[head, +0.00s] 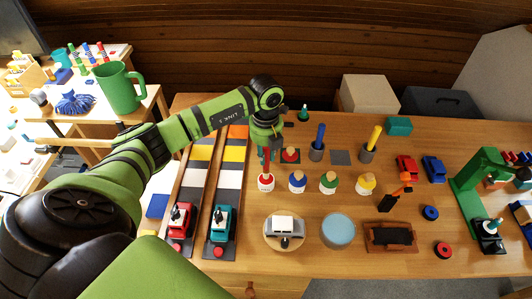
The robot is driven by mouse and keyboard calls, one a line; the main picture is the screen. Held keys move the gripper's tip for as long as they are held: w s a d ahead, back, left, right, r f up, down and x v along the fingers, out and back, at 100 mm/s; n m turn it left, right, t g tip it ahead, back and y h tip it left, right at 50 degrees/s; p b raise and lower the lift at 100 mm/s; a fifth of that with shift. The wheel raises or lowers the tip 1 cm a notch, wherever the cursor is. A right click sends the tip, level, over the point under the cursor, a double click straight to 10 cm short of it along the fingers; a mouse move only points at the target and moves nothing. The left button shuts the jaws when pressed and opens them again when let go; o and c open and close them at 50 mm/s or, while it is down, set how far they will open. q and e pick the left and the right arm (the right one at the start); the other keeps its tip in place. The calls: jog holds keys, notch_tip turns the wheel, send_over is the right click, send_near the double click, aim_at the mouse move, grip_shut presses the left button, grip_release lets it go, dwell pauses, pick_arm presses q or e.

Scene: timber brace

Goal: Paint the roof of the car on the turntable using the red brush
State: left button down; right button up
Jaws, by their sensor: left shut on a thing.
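My left gripper (267,142) points down and is shut on the red brush (266,163). The brush stands over the red paint pot (266,183), with its lower end at the pot's mouth; how deep the tip goes is hidden. The car (283,224), with a white roof and grey body, sits on the round wooden turntable (269,238) in front of the pots. No red shows on its roof. My right gripper is not in view.
Blue (298,182), green (328,183) and yellow (366,184) pots stand right of the red pot. Blue (318,140) and yellow (371,140) brushes stand in holders behind. A light-blue round container (338,231) is right of the turntable. A green stand (470,185) is far right.

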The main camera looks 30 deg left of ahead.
pick_arm(q)
jog(key=shift+f+b, duration=0.4)
jog(key=shift+f, duration=0.15)
dwell(1.2)
jog(key=shift+r, duration=0.1)
jog(key=shift+r+p, duration=2.6)
jog(key=shift+r, duration=0.9)
